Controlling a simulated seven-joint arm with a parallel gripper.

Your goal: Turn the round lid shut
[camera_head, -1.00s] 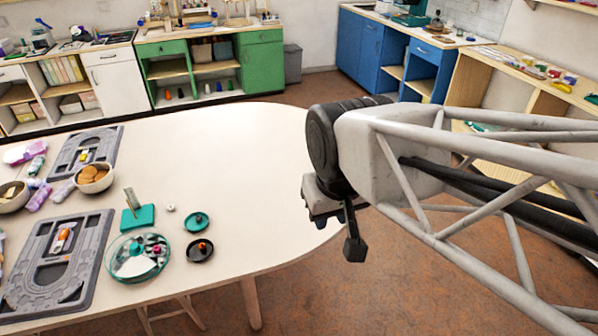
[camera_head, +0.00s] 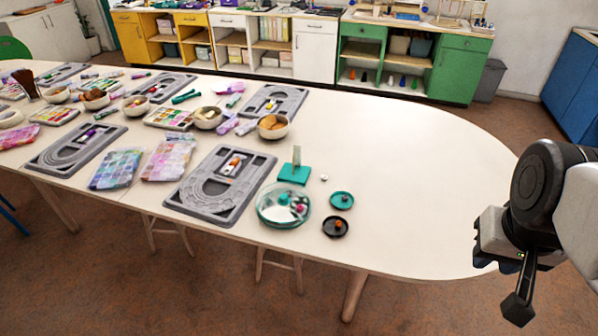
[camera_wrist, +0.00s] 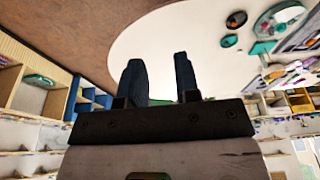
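A round clear container with a teal rim (camera_head: 283,205) stands near the table's front edge, with small coloured pieces inside. To its right lie a small teal disc with a knob (camera_head: 341,199) and a black disc with an orange knob (camera_head: 335,227). I cannot tell which of these is the lid meant. The container (camera_wrist: 281,19), teal disc (camera_wrist: 229,41) and black disc (camera_wrist: 236,19) also show in the wrist view. My gripper (camera_wrist: 159,66) is open and empty, its fingers apart. In the head view it (camera_head: 518,295) hangs past the table's right end, well away from them.
A teal block with an upright card (camera_head: 294,172) and a small white piece (camera_head: 323,177) stand behind the container. A grey bead board (camera_head: 220,185) lies to its left, with bowls and bead packs beyond. The table's right part is clear. Cabinets line the back wall.

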